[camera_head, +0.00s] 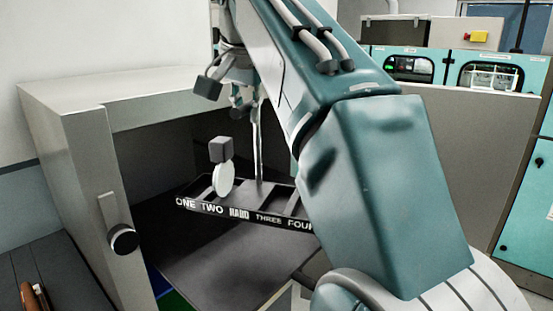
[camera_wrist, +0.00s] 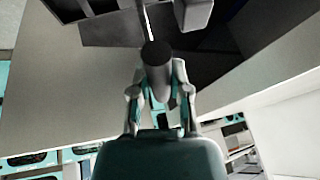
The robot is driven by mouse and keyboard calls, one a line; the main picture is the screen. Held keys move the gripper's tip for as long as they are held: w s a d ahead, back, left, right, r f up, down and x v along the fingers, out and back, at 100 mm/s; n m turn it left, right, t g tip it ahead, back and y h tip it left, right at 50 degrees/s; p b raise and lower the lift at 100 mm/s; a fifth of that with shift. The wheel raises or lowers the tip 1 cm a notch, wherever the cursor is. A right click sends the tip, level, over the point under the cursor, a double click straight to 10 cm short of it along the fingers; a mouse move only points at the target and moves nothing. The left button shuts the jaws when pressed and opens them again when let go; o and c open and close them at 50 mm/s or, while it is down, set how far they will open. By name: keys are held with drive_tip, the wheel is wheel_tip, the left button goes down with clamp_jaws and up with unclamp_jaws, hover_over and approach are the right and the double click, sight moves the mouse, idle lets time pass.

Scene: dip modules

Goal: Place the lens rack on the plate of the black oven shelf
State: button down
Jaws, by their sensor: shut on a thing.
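The lens rack (camera_head: 215,208) is a long black tray marked ONE, TWO, HARD, THREE, FOUR, with a thin upright rod (camera_head: 257,150). A pale round lens with a grey block on top stands in its left part. My gripper (camera_head: 246,103) is above the rack at the rod's top. In the wrist view, my gripper (camera_wrist: 158,88) is shut on the rack's dark round handle (camera_wrist: 157,62). The black shelf plate (camera_head: 215,265) lies under and in front of the rack. I cannot tell whether they touch. My arm hides the rack's right end.
The grey oven (camera_head: 85,165) is open at the front, with a black knob (camera_head: 122,240) on its left front edge. Its roof (camera_head: 150,90) is close to my gripper. A grey panel (camera_head: 470,145) and teal cabinets (camera_head: 525,205) stand at right.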

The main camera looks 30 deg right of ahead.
drive_tip(key=w+d+f, duration=0.2)
drive_tip(key=d+f, duration=0.5)
drive_tip(key=f, duration=0.3)
drive_tip(key=shift+w, duration=0.25)
drive_tip(key=c, duration=0.6)
unclamp_jaws()
drive_tip(key=v, duration=1.2)
drive_tip(key=shift+d, duration=0.1)
drive_tip(key=shift+f, duration=0.1)
